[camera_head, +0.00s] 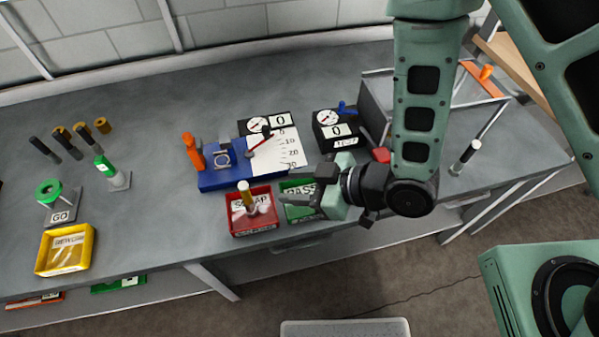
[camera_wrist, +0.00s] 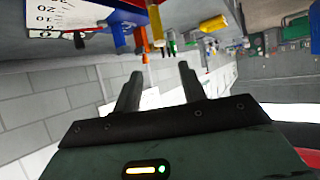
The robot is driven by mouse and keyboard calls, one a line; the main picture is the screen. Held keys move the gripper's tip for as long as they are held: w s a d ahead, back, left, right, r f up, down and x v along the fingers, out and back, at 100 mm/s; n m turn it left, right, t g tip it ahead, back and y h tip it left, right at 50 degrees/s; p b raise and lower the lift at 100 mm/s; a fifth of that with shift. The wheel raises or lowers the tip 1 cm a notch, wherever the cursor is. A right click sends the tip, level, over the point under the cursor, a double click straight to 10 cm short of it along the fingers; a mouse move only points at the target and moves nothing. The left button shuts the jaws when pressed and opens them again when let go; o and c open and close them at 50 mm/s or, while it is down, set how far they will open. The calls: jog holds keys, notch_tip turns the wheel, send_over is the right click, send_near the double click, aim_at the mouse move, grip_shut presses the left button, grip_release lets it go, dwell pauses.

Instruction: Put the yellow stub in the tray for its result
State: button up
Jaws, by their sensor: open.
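A yellow stub (camera_head: 244,194) stands nearly upright in the red tray (camera_head: 238,232), whose label reads SCRAP. A green tray (camera_head: 296,214) labelled PASS is just right of it, partly covered by my gripper. A yellow tray (camera_head: 66,262) sits at the left front; its label is too small to read surely. My gripper (camera_head: 316,204) is over the green tray, right of the stub and apart from it. In the wrist view its two fingers (camera_wrist: 160,84) are spread with nothing between them.
A blue crimper fixture (camera_head: 240,176) with an orange handle stands behind the trays, beside a scale card (camera_head: 288,150). A dial box (camera_head: 338,130) reads 0. Dark pegs and a green GO gauge (camera_head: 52,196) stand left.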

jog(key=shift+d+r, duration=0.1)
jog(key=shift+d, duration=0.05)
jog(key=w+d+r+m+h, duration=0.2)
jog(key=d+r+m+h, duration=0.1)
jog(key=d+r+h, duration=0.4)
jog(key=s+d+r+m+g+h, duration=0.3)
jog(key=s+d+r, duration=0.3)
jog(key=s+r, duration=0.4)
jog(key=shift+s+d+r+m+g+h, duration=0.3)
jog(key=shift+d+r+g+h, duration=0.1)
jog(key=shift+g+h, duration=0.1)
jog(key=shift+w, duration=0.1)
notch_tip(320, 180, down, 13)
jog(key=b, duration=1.2)
jog(key=shift+b, duration=0.3)
